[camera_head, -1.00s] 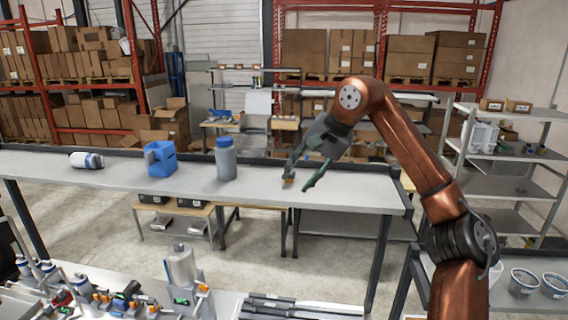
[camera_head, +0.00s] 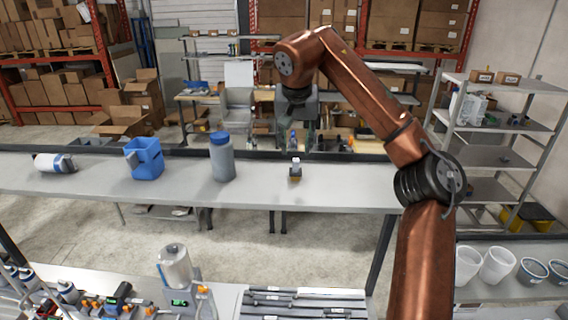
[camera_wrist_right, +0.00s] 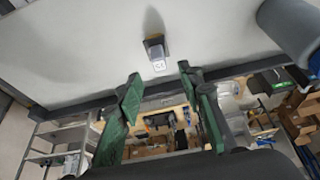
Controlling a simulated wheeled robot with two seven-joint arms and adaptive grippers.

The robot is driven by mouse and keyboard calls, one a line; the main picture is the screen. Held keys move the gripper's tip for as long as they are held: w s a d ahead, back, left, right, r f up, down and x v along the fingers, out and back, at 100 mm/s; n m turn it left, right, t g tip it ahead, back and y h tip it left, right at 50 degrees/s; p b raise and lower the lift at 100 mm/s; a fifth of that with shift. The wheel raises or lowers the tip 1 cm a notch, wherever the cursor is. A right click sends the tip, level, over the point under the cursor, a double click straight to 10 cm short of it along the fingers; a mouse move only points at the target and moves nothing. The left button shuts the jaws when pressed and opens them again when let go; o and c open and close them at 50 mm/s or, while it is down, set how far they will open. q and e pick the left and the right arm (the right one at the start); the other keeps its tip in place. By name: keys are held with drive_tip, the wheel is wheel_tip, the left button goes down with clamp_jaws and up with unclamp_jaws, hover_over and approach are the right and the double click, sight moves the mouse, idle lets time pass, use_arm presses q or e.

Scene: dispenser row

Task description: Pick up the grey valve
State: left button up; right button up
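A small grey valve (camera_head: 295,168) with a yellowish part low on it stands on the long grey shelf (camera_head: 350,187). It also shows in the right wrist view (camera_wrist_right: 155,52), just beyond the fingertips. My right gripper (camera_head: 301,128) is seen edge-on in the head view, above and behind the valve. In the right wrist view its green-padded fingers (camera_wrist_right: 160,84) are spread apart with nothing between them. The valve is apart from both fingers. My left gripper is in neither view.
A grey bottle with a blue cap (camera_head: 222,158), a blue bin (camera_head: 144,160) and a white-and-dark bottle lying down (camera_head: 54,163) are left of the valve. The shelf right of the valve is clear. A lower bench (camera_head: 225,300) holds several parts.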

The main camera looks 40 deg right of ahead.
sight(296, 160)
drive_tip(key=shift+d+f, duration=0.25)
drive_tip(key=shift+f, duration=0.3)
drive_tip(key=shift+d+f, duration=0.2)
drive_tip(key=shift+f, duration=0.35)
drive_tip(key=shift+p+x, duration=0.8)
drive_tip(key=shift+x, duration=0.35)
drive_tip(key=shift+w+d+f, duration=0.1)
drive_tip(key=shift+w+f, duration=0.6)
drive_tip(key=shift+f, duration=0.3)
drive_tip(key=shift+s+d+f, duration=0.1)
drive_tip(key=shift+s+d, duration=0.05)
drive_tip(key=shift+s, duration=0.05)
drive_tip(key=shift+w, duration=0.1)
drive_tip(key=c, duration=0.9)
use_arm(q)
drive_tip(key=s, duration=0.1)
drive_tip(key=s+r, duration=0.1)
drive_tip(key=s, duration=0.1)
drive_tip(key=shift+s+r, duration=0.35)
use_arm(e)
clamp_jaws()
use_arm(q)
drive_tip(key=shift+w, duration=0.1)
